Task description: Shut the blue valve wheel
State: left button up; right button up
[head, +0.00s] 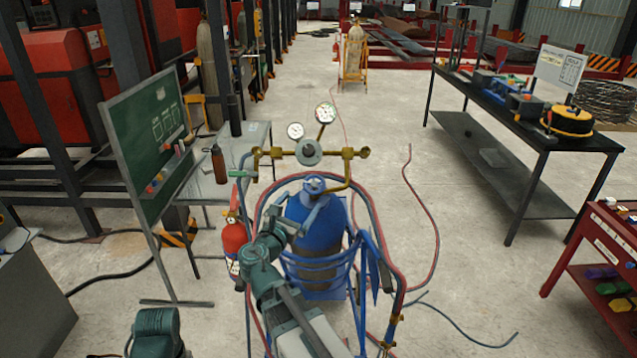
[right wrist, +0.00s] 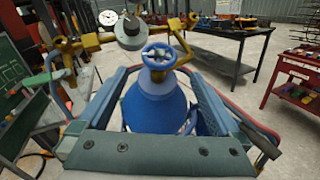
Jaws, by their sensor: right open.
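The blue valve wheel (head: 315,184) sits on top of the blue gas cylinder (head: 322,240), under the brass regulator. In the right wrist view the wheel (right wrist: 159,56) shows whole, with spokes and a hub, ahead of and between my fingers. My right gripper (head: 306,212) is open, just on the near side of the wheel. In the right wrist view the open jaws of my right gripper (right wrist: 157,76) stand either side of the cylinder's shoulder (right wrist: 153,105). Nothing is held, and I see no contact with the wheel.
The regulator (head: 309,152) with two gauges stands directly above the wheel. Red and blue hoses (head: 437,235) loop around the cylinder cart. A fire extinguisher (head: 234,248) and a green board (head: 147,140) stand at left. Floor to the right is mostly clear up to the black table (head: 500,135).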

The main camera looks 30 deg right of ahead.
aim_at(317, 180)
jog(key=x, duration=1.4)
jog(key=shift+r, duration=0.2)
jog(key=c, duration=1.2)
jog(key=shift+o, duration=0.2)
